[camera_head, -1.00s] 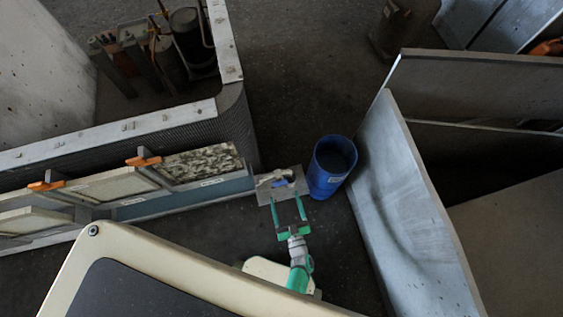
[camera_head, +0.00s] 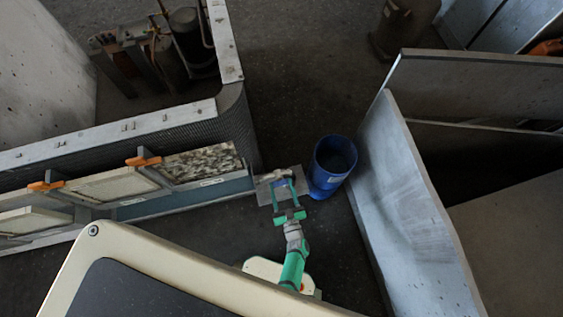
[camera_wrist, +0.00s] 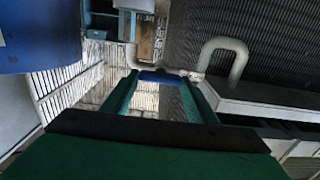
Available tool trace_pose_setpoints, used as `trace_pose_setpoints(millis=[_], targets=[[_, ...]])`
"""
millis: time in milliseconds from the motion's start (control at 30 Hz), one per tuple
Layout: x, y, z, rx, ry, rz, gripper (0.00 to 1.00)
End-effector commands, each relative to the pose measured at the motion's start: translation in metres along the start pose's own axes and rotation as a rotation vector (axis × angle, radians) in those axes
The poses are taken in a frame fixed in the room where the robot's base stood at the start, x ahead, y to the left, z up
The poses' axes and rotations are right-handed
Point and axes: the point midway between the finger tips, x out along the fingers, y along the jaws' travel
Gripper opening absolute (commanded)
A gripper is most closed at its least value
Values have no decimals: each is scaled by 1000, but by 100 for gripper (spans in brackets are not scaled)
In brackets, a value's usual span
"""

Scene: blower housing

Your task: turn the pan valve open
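The pan valve's blue handle (camera_head: 281,184) sits over a light metal plate (camera_head: 264,195), at the right end of the filter housing and left of a blue bin. In the wrist view the blue handle (camera_wrist: 160,77) lies across the gap between my fingertips and seems to touch both. My gripper (camera_head: 284,182) has its two green fingers on either side of the handle. It also shows in the wrist view (camera_wrist: 161,80). The valve body is mostly hidden behind the handle and fingers.
The blue bin (camera_head: 324,185) stands close to the right of my gripper. A large grey panel (camera_head: 405,210) leans beyond it. The housing with filter panels (camera_head: 105,187) and orange clips is on the left. A bent pipe (camera_wrist: 240,62) rises right of the handle in the wrist view.

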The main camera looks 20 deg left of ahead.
Motion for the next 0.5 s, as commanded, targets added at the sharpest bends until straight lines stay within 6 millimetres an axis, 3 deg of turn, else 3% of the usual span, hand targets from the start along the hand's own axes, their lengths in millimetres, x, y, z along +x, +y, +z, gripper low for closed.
trace_pose_setpoints(millis=[500], targets=[[0,-1,0,-139,1,-1,31]])
